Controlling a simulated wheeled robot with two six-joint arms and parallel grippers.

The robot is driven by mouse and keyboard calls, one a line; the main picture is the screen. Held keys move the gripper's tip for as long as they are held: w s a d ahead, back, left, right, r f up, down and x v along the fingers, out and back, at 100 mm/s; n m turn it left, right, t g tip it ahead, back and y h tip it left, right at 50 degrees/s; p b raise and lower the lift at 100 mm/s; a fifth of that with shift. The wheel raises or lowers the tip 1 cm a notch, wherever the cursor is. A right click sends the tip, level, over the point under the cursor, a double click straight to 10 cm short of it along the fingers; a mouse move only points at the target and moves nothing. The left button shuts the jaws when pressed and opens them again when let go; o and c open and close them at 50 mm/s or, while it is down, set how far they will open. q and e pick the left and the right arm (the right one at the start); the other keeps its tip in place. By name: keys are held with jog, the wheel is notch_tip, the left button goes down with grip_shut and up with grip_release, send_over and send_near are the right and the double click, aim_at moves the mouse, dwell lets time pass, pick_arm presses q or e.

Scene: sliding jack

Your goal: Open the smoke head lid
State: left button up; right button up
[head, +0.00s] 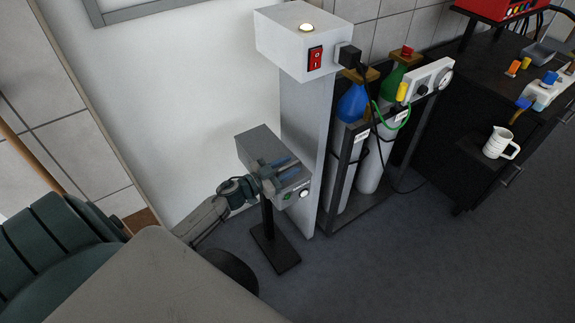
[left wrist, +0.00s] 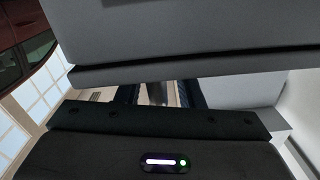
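A small grey box (head: 258,140) on a black stand, which looks like the smoke head, is left of the pale column in the head view. Its front has a green mark and a round white light (head: 304,193). My left gripper (head: 284,166) is at the box's upper front, its fingers pointing right and partly covering it. In the left wrist view a grey slab with a projecting lip (left wrist: 200,66) lies just beyond the fingers (left wrist: 161,94), which stand apart. The fingertips are hidden behind the lip, and I cannot tell whether they touch. No lid gap is clear. My right gripper is out of view.
The pale column (head: 305,125) carries a box with a red switch (head: 315,58). Gas cylinders (head: 352,104) stand in a black rack to its right. A dark cabinet with a white jug (head: 499,144) is at far right. The floor in front (head: 400,255) is clear.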

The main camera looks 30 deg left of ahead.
pick_arm(q)
grip_shut()
jog(key=shift+r, duration=0.15)
